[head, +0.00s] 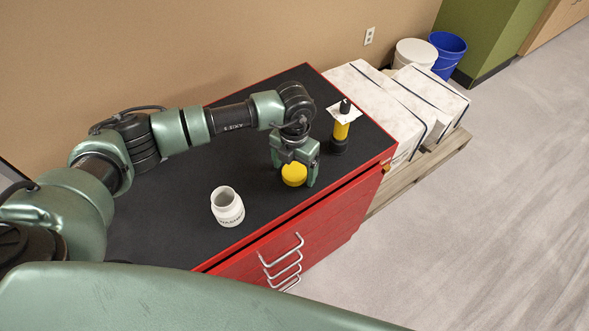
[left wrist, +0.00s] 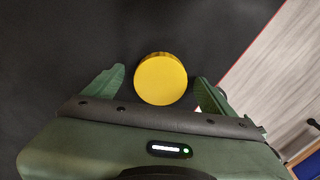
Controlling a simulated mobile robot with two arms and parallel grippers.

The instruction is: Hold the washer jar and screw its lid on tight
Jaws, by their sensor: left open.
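The washer jar (head: 227,207) is white, with dark lettering on its side. It stands upright and uncovered on the black top of the red cabinet. A round yellow lid (head: 293,174) is to the right of the jar. My left gripper (head: 296,180) points down over the lid, with its fingers on either side of it. In the left wrist view, the lid (left wrist: 161,79) is between the two open fingers (left wrist: 160,85), with a gap showing on each side. Whether the lid rests on the cabinet top is hard to tell. My right gripper is not in view.
A yellow and black tool (head: 341,130) with a white tag stands behind and right of my left gripper. The red cabinet (head: 330,217) has its edge close in front of the lid. White blocks (head: 385,105) lie on a pallet to the right. The black top around the jar is clear.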

